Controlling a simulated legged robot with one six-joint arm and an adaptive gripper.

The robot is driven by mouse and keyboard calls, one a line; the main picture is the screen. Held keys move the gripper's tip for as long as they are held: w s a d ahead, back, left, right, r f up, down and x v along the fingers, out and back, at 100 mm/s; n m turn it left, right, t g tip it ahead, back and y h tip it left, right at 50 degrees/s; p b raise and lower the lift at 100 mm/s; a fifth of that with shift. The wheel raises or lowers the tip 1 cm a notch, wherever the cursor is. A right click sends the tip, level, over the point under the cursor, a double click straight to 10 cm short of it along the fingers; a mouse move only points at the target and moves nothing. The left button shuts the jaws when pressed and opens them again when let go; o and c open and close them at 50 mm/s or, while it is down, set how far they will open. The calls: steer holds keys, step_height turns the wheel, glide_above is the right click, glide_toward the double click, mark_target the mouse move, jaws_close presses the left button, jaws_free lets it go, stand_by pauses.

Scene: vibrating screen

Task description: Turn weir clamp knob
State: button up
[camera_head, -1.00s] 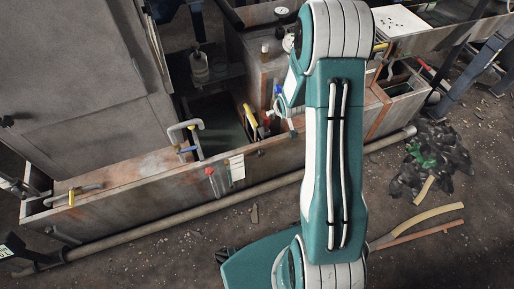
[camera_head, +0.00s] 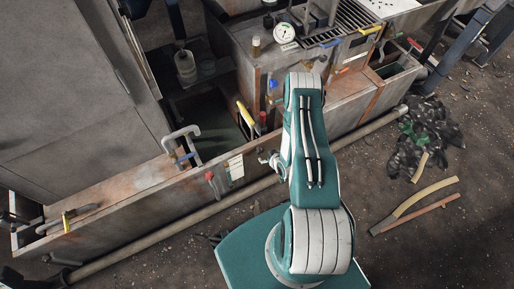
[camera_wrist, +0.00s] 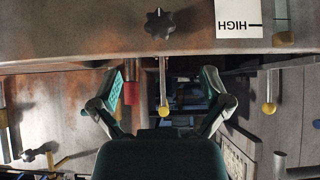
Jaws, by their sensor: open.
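A black star-shaped knob (camera_wrist: 160,23) is mounted on a rusty, worn tank wall (camera_wrist: 80,30) at the top middle of the wrist view. My gripper (camera_wrist: 163,84) is open and empty in the wrist view. Its two fingers are spread apart, lower in the picture than the knob and not around it. In the head view my gripper (camera_head: 266,159) is small, beside the front wall of the trough and right of a white label. I cannot make out the black knob there.
A white label reading HIGH (camera_wrist: 239,18), upside down, is right of the knob. A yellow-tipped rod (camera_wrist: 163,108) shows between my fingers. A red-headed handle (camera_head: 211,178) and a long pipe (camera_head: 180,230) line the trough front.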

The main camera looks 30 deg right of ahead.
mark_target(261, 151)
steer(key=x, duration=1)
steer(key=shift+w+f, duration=0.2)
steer(key=shift+f, duration=0.15)
steer(key=c, duration=1.2)
